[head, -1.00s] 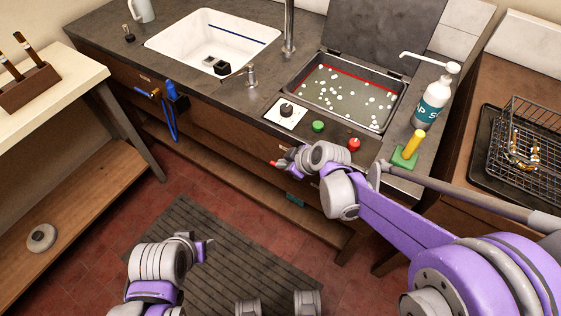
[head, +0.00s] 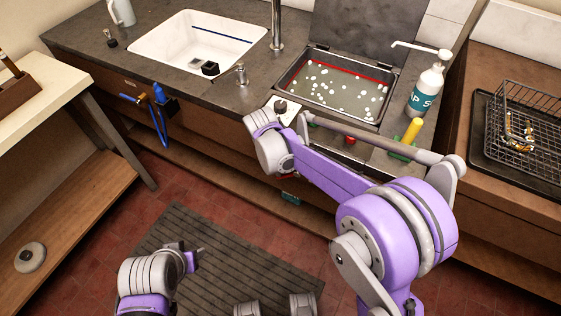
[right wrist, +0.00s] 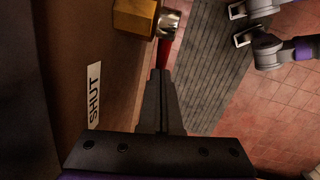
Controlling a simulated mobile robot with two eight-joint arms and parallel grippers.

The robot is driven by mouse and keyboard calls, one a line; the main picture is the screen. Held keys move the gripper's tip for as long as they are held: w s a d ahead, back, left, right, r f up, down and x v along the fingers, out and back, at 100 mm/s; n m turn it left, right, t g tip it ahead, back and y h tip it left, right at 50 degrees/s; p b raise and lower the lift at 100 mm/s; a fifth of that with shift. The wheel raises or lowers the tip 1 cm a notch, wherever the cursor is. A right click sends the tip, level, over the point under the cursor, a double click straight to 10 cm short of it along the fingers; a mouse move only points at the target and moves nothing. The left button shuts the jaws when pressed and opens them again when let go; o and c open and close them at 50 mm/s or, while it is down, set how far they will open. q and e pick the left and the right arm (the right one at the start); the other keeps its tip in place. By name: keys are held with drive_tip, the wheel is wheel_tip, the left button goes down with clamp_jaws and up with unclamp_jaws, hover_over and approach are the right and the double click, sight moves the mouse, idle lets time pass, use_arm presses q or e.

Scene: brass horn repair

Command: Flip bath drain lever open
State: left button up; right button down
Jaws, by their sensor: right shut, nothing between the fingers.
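In the right wrist view a red lever (right wrist: 163,54) extends from a metal collar (right wrist: 168,22) beside a brass block (right wrist: 135,17) on the wooden cabinet front. My right gripper (right wrist: 162,76) is shut and empty, its fingertips at the near end of the red lever; I cannot tell whether they touch. A white label reading SHUT (right wrist: 94,96) is on the wood. In the head view my right forearm and wrist hide the lever and most of the gripper. The bath (head: 287,93), holding liquid with white floating dots, has its lid up. My left gripper (head: 193,259) is low over the mat.
Red and green buttons on the counter front are partly behind my right arm. A white bottle (head: 425,92), a yellow-handled item (head: 411,131) and a wire basket (head: 527,105) are at right. A white sink (head: 160,40) and blue hose (head: 161,128) are at left. The floor mat (head: 232,265) lies below.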

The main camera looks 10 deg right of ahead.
drive_tip(key=shift+f+g+h+b, duration=0.45)
drive_tip(key=shift+f+g+h, duration=0.2)
drive_tip(key=shift+h, duration=0.15)
use_arm(q)
drive_tip(key=shift+s+f+b, duration=0.1)
drive_tip(key=shift+f+b, duration=0.9)
drive_tip(key=shift+f, duration=0.75)
use_arm(e)
drive_tip(key=shift+s+d+f, duration=0.75)
drive_tip(key=shift+d+f, duration=0.25)
drive_tip(key=shift+f, duration=0.05)
use_arm(q)
drive_tip(key=shift+w+a+r+p, duration=0.3)
drive_tip(key=shift+a+r+p, duration=0.1)
drive_tip(key=shift+a, duration=0.15)
drive_tip(key=shift+w+a+r+p, duration=0.25)
drive_tip(key=shift+a+r+p, duration=0.1)
drive_tip(key=shift+a, duration=0.15)
use_arm(e)
drive_tip(key=w+a+r, duration=0.4)
drive_tip(key=a+r, duration=0.4)
drive_tip(key=a, duration=0.1)
drive_tip(key=shift+r, duration=0.2)
